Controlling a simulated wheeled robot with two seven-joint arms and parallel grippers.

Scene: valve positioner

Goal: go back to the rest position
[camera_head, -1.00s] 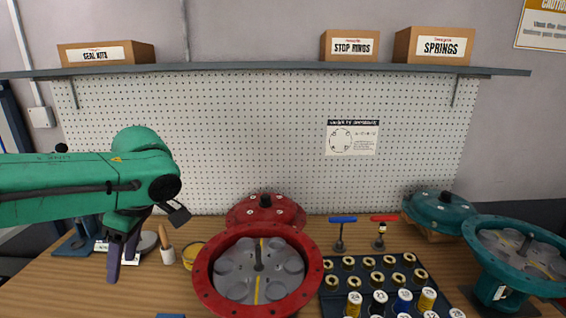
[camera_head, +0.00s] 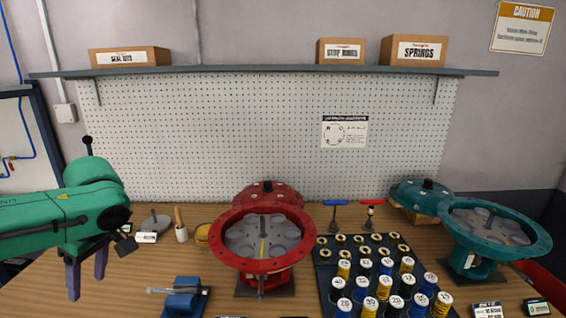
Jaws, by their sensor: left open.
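My left gripper (camera_head: 87,278) is at the left side of the head view, on the end of the green arm. Its two purple fingers point down and stand apart, with nothing between them. It hangs over the left part of the wooden workbench (camera_head: 130,300), clear of the red valve housing (camera_head: 263,250) to its right. My right gripper is not in view.
A blue vise-like fixture (camera_head: 183,300) stands right of the gripper. A black tray (camera_head: 330,268) holds several labelled cylinders and brass rings. A teal housing (camera_head: 495,236) stands at right. A pegboard (camera_head: 250,135) and shelf (camera_head: 270,71) are behind.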

